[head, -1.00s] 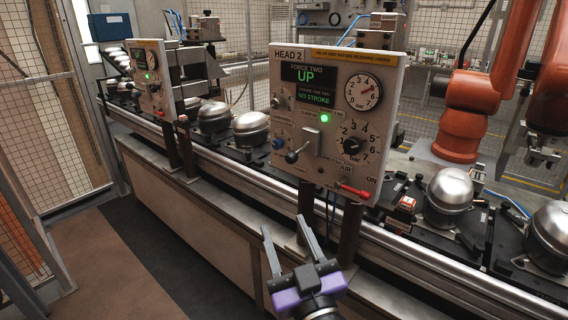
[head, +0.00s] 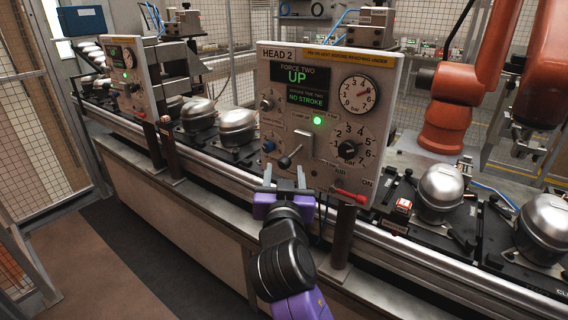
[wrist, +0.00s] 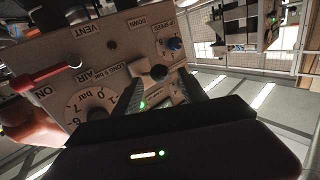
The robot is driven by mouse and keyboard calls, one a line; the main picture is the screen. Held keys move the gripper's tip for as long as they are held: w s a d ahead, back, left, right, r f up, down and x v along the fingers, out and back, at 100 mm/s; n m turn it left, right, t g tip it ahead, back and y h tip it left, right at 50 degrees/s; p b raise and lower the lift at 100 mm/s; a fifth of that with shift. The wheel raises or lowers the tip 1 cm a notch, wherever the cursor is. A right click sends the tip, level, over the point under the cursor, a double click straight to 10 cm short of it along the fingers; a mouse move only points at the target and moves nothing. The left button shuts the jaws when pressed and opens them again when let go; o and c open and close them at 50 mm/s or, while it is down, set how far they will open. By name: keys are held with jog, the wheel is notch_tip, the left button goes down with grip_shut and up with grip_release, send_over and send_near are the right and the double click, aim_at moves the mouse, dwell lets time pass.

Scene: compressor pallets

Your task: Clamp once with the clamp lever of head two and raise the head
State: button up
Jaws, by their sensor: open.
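The head two panel (head: 334,80) stands on posts at the conveyor. Its screen (head: 300,75) reads "FORCE TWO UP" and "NO STROKE", and a green lamp (head: 317,121) is lit. The clamp lever (head: 284,161) sticks out from a pale plate at lower left, ending in a dark knob. My gripper (head: 284,176) is open and empty just below the knob, fingers pointing at the panel. In the wrist view, the lever's knob (wrist: 158,72) appears between the open fingertips (wrist: 160,83). I cannot tell whether either finger touches it.
A red air lever (head: 350,196) juts from the panel's lower right, and a blue knob (head: 268,146) sits left of the clamp lever. A similar panel (head: 128,78) stands farther left. Silver compressors (head: 441,188) sit along the conveyor. An orange robot arm (head: 450,100) stands behind.

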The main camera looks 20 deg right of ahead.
aim_at(285, 167)
jog(key=shift+x, duration=1.65)
grip_shut()
jog(key=shift+f, duration=0.1)
